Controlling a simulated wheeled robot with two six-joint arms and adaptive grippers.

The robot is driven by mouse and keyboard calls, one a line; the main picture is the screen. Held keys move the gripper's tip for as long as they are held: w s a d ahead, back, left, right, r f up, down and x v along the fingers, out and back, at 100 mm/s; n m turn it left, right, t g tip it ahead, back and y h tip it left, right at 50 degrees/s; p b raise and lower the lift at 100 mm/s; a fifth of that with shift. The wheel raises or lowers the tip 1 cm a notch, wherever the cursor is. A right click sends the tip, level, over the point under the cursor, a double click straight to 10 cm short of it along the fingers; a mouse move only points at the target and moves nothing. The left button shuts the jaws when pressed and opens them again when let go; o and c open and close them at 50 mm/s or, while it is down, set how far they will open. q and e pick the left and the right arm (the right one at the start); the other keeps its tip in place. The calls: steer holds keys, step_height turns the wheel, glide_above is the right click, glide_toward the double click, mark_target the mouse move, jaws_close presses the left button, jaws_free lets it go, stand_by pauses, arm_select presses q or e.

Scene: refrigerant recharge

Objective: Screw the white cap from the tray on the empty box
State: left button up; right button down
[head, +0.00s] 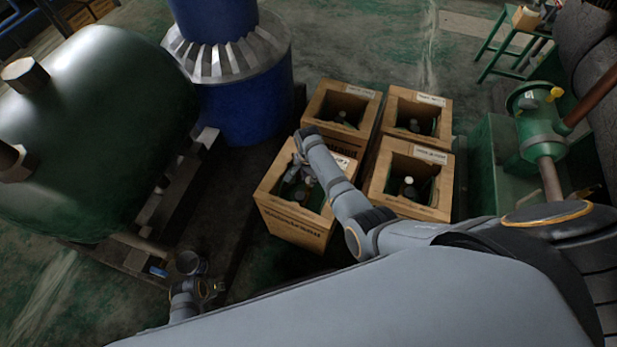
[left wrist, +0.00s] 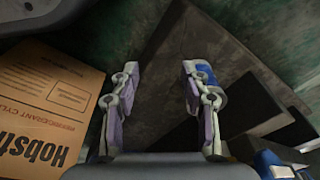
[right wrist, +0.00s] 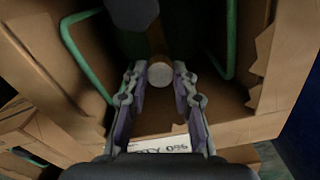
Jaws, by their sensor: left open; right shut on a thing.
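The front-left cardboard box (head: 292,222) is open at the top, with a dark green cylinder and green handle bars inside. Its label, partly hidden but reading "0%", shows in the right wrist view (right wrist: 160,145). My right gripper (head: 298,180) reaches down into this box. In the right wrist view its fingers (right wrist: 160,68) are shut on the round white cap (right wrist: 160,75). The cap is over the box's inside; whether it touches the cylinder's neck I cannot tell. My left gripper (left wrist: 161,70) is open and empty, low and left of the box. No tray is clearly visible.
Three similar open boxes (head: 437,211) with cylinders stand close behind and to the right. A blue drum (head: 240,110) and large green tank (head: 95,130) are at the left. A green machine (head: 540,130) stands at the right. A small green table (head: 510,45) is at the far right.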

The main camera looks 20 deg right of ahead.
steer(key=shift+f, duration=0.25)
arm_select(q)
steer(key=shift+w+d+r, duration=0.15)
steer(key=shift+w+r, duration=0.05)
steer(key=shift+r, duration=0.25)
arm_select(e)
steer(key=shift+r, duration=0.1)
arm_select(q)
steer(key=shift+r, duration=0.1)
steer(key=shift+r+p, duration=0.2)
steer(key=shift+p, duration=0.1)
arm_select(e)
steer(key=shift+a, duration=0.1)
arm_select(q)
steer(key=shift+r+p, duration=0.45)
steer(key=shift+p, duration=0.05)
steer(key=shift+f+b, duration=0.8)
steer(key=shift+b, duration=0.05)
arm_select(e)
steer(key=shift+f, duration=1)
